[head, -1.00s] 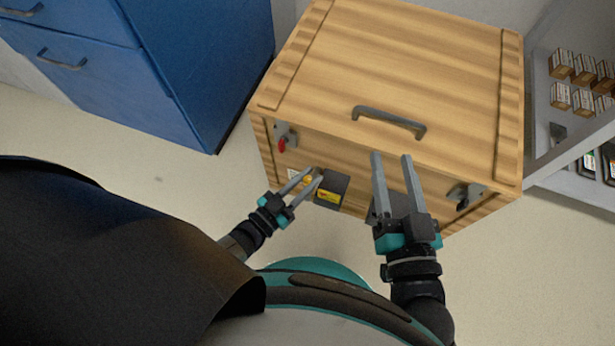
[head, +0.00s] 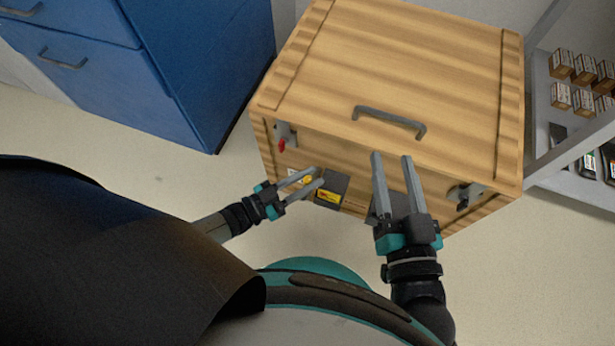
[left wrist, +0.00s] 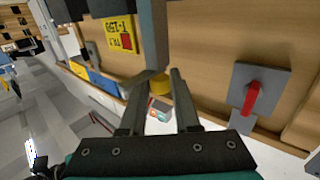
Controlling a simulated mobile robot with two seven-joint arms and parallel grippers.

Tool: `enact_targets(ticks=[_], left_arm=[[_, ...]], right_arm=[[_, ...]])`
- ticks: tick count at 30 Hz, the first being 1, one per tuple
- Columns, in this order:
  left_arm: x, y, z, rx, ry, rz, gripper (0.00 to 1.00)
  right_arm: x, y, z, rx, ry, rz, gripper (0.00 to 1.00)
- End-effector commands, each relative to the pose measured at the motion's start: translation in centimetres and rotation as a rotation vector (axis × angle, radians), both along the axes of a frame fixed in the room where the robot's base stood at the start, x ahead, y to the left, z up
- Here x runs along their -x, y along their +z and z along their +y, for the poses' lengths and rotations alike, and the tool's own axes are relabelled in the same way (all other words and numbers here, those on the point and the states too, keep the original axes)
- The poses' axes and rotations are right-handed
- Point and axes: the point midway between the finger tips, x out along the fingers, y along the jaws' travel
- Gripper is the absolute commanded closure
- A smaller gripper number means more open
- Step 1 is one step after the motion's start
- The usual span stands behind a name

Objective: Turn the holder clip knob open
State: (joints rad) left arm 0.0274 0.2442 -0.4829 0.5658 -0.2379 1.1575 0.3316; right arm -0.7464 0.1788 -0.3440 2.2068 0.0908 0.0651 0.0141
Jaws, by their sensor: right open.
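A small yellow knob (left wrist: 158,84), likely the holder clip knob, shows just beyond my left fingertips in the left wrist view. In the head view it is a yellow spot (head: 307,180) beside a dark grey holder (head: 333,182) on the wooden cart's front. My left gripper (head: 318,177) is open, with its fingertips close in front of the knob; I cannot tell whether they touch it. It also shows in the left wrist view (left wrist: 160,78). My right gripper (head: 391,157) is open and empty above the cart's front edge, right of the holder.
The wooden cart (head: 420,65) has a covered top with a grey handle (head: 390,121). A red latch lever (head: 282,145) is at its front left, another latch (head: 464,195) at its front right. Blue drawers (head: 180,60) stand left, a grey shelf (head: 575,130) right.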

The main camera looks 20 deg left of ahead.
Motion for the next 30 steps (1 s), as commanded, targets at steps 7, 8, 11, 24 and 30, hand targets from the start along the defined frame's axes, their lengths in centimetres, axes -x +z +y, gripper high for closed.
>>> enact_targets(ticks=[7,8,11,24,30], left_arm=[[0.0,0.0,0.0,0.001,0.001,-0.001,0.44],[0.0,0.0,0.0,0.000,0.001,0.000,0.44],[0.0,0.0,0.1,0.000,0.001,0.000,0.44],[4.2,-0.1,3.6,-0.003,0.001,0.004,0.44],[7.9,-0.1,6.8,-0.003,0.002,0.003,0.44]], right_arm=[[0.0,0.0,0.0,0.002,0.001,0.000,0.50],[0.0,0.0,0.0,0.002,0.001,0.000,0.50],[0.0,0.0,0.0,0.002,0.001,0.000,0.50],[-0.5,-0.4,-0.3,0.041,0.003,0.061,0.50],[-0.5,-0.5,-0.3,0.041,0.004,0.060,0.50]])
